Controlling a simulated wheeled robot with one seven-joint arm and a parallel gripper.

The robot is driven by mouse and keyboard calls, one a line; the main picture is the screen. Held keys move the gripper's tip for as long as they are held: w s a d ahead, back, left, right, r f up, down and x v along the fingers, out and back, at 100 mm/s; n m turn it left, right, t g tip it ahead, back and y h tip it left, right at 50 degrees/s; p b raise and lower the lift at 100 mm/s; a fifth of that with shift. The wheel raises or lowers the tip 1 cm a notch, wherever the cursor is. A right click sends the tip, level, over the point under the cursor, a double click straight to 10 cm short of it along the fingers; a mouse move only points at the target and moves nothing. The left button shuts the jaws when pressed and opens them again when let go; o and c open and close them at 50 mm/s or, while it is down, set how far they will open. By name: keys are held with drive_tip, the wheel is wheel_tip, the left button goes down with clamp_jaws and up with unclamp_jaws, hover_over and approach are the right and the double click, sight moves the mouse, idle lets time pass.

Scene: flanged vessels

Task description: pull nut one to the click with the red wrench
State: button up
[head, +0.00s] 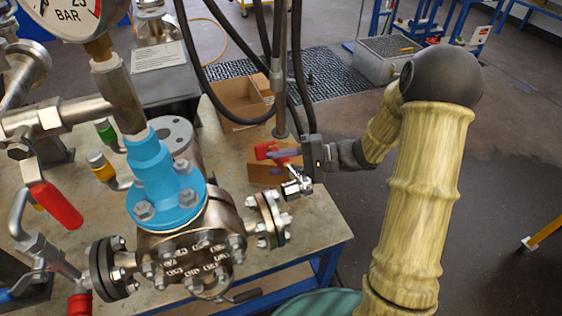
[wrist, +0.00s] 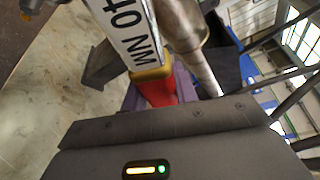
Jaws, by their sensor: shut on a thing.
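The red wrench (head: 266,151) is in my gripper (head: 290,157), between its purple fingers. Its bright metal head (head: 297,188) shows just below the gripper, close to the vessel's right flange (head: 272,220); I cannot tell whether it touches a nut. In the wrist view the red part of the wrench (wrist: 158,90) sits at the fingers, with a white label marked "40" and "NM" beyond. The metal vessel (head: 190,250) has a blue flanged neck (head: 165,185) and several bolts. Which nut is nut one cannot be told; no number shows.
A pressure gauge (head: 68,12) and pipework stand at the left, with a red-handled valve (head: 55,205). A cardboard box (head: 240,98) and a wooden block (head: 262,172) are behind the right flange. Dark hoses hang near my gripper. The bench's right front corner (head: 325,235) is clear.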

drive_tip(key=shift+s+a, duration=0.1)
drive_tip(key=shift+a, duration=0.4)
drive_tip(key=shift+s+a, duration=0.15)
drive_tip(key=shift+a, duration=0.2)
drive_tip(key=shift+a+b, duration=0.3)
drive_tip(key=shift+s, duration=0.1)
